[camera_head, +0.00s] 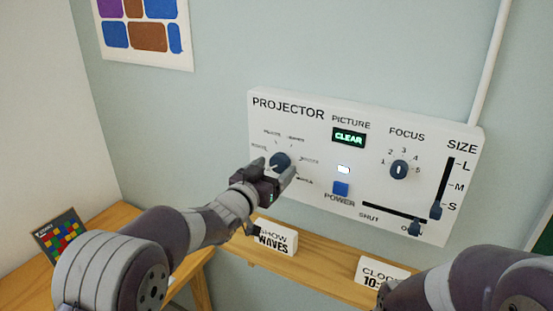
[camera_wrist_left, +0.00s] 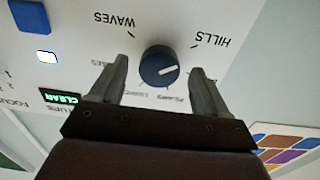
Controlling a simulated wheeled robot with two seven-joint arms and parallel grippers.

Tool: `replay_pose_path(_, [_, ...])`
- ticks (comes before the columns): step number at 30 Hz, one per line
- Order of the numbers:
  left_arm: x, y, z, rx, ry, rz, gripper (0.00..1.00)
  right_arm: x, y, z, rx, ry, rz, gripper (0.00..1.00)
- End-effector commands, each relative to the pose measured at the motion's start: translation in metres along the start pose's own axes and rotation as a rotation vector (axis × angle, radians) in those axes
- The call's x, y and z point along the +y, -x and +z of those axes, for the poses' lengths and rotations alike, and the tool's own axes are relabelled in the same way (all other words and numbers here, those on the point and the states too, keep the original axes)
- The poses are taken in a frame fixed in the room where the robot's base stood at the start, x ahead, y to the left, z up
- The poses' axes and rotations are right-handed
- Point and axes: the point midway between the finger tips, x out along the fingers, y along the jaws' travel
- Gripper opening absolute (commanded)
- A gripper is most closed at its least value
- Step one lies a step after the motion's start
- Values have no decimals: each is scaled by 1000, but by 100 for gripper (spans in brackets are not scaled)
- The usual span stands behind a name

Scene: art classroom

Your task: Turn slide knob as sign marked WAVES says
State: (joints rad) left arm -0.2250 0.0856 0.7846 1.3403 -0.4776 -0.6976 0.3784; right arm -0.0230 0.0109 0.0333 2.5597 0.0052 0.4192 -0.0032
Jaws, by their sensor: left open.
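The slide knob (camera_head: 280,161) is a dark blue dial on the white projector panel (camera_head: 310,130), ringed by small labels. In the left wrist view, the knob (camera_wrist_left: 159,66) appears upside down. Its white pointer aims right and slightly up, below the HILLS tick and away from the WAVES label (camera_wrist_left: 115,20). My left gripper (camera_head: 274,172) is open at the panel. Its fingers (camera_wrist_left: 159,75) stand on either side of the knob with gaps showing. The white sign (camera_head: 275,241) reads SHOW WAVES, its left part hidden by my wrist. My right arm shows at lower right, its gripper out of frame.
The panel also has a blue power button (camera_head: 341,188), a focus knob (camera_head: 399,170), a size slider (camera_head: 436,210) and a shutter slider (camera_head: 415,227). A clock sign (camera_head: 382,271) stands on the wooden ledge (camera_head: 320,262). A colourful card (camera_head: 60,235) is at left.

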Motion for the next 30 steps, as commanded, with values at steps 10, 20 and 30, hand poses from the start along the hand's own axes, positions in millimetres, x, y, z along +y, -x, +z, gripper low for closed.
replay_pose_path(10, [0, -20, 0, 0, -1, -1, 76, 0, 7, -1, 0, 0, 0, 49])
replay_pose_path(20, [0, -20, 0, 0, -1, -1, 20, 0, 7, -1, 0, 0, 0, 49])
replay_pose_path(30, [0, -20, 3, 1, -40, -1, 20, 0, -2, 0, 0, 0, 0, 49])
